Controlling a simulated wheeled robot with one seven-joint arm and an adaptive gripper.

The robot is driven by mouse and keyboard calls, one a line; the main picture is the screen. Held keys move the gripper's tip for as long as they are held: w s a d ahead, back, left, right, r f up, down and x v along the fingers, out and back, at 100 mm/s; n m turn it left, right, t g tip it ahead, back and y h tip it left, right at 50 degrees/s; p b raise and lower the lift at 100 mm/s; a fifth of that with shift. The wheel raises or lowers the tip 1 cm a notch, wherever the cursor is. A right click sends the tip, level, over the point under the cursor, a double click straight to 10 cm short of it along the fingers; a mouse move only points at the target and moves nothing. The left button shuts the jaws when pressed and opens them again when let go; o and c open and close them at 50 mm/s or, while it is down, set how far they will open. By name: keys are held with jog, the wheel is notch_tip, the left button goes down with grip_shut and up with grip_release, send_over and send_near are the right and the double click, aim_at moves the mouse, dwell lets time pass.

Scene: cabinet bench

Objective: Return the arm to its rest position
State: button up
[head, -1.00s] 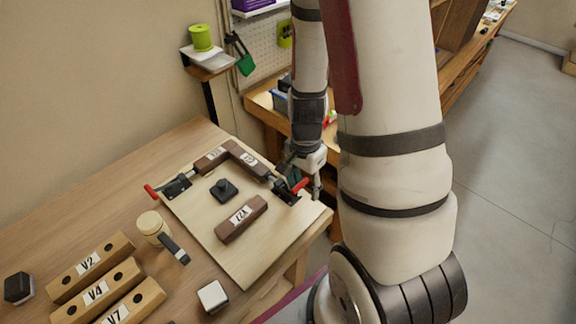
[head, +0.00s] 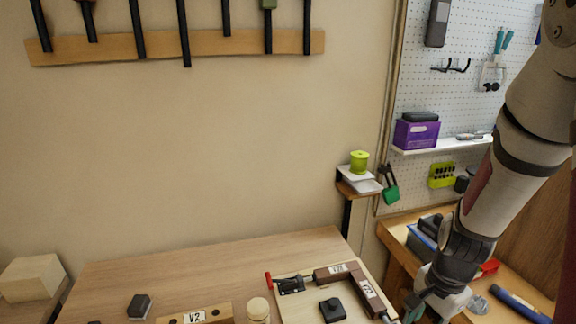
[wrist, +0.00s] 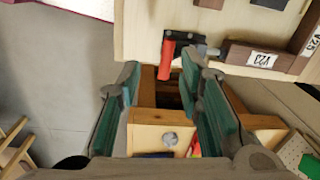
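My arm (head: 500,165) comes down along the right side of the head view. My gripper (head: 412,308) is at the lower right there, beside the right edge of the light wooden board (head: 300,313). In the wrist view my gripper (wrist: 160,72) shows both green-padded fingers apart, with nothing between them. The board (wrist: 140,35) lies beyond the fingertips, with a red-handled clamp (wrist: 167,58) and a brown labelled block (wrist: 262,58) at its edge.
A dark knobbed piece (head: 332,309) sits on the board. A block marked V2 (head: 195,316) and a round wooden piece (head: 258,309) are on the table (head: 190,272). A side bench (head: 395,232) stands right. A small shelf (head: 358,188) holds a green spool.

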jog(key=a+r+n+t, duration=0.1)
jog(key=a+r+n, duration=0.2)
jog(key=r, duration=0.4)
jog(key=a+r+n+t, duration=0.2)
jog(key=a+r+n, duration=0.2)
jog(key=r, duration=0.4)
jog(key=s+a+r+n+t, duration=0.2)
jog(key=s+a+r+n, duration=0.2)
jog(key=s+r+n, duration=0.3)
jog(key=v, duration=0.5)
jog(key=shift+s+a+f, duration=0.2)
jog(key=shift+s, duration=0.1)
